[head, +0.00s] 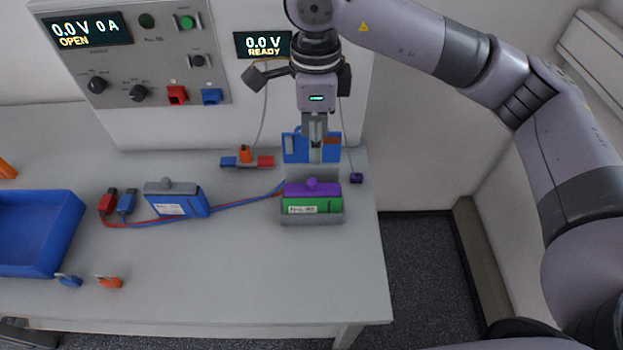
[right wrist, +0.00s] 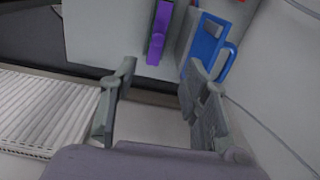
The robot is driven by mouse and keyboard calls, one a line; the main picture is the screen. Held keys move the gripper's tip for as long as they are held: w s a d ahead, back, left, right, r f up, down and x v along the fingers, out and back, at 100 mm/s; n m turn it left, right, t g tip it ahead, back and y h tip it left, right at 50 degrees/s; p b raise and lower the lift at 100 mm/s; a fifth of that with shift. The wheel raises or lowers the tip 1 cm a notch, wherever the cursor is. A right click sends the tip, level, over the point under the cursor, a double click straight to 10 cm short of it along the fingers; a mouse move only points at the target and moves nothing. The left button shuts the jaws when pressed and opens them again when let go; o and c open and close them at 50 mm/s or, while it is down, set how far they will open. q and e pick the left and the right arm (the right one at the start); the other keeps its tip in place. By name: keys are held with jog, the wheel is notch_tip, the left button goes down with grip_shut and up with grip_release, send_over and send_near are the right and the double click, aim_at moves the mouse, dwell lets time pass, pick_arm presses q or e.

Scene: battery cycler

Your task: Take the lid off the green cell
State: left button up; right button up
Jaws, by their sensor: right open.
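The green cell (head: 300,206) stands in a grey holder (head: 312,220) near the right end of the bench. Its purple lid (head: 312,189), with a round knob on top, is on it. My right gripper (head: 316,155) is behind the cell in the head view, pointing down in front of a blue item (head: 295,146), apart from the lid. In the right wrist view, my right gripper (right wrist: 160,95) is open with nothing between its fingers; a purple piece (right wrist: 160,32) and a blue handle (right wrist: 208,45) lie beyond them. My left gripper is not in view.
A blue cell (head: 178,200) with a grey lid stands left, with red and blue leads (head: 240,206) nearby. A blue bin (head: 62,238) and small clips (head: 108,282) are further left. The cycler panel (head: 135,55) rises behind. The front bench is mostly clear.

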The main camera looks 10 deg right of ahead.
jog(key=p, duration=0.2)
send_over(312, 181)
jog(key=f, duration=0.5)
jog(key=shift+w+d+f, duration=0.15)
jog(key=shift+d, duration=0.15)
jog(key=shift+f, duration=0.95)
jog(key=f+p, duration=0.1)
jog(key=f, duration=0.2)
jog(key=f+p, duration=0.1)
jog(key=shift+s+a+f+p, duration=0.15)
jog(key=shift+s+a+p, duration=0.1)
jog(key=shift+p, duration=0.1)
jog(key=shift+f, duration=0.35)
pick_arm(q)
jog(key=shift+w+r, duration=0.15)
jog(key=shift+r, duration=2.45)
pick_arm(e)
jog(key=c, duration=1)
jog(key=shift+o, duration=0.2)
jog(key=shift+w+r, duration=0.1)
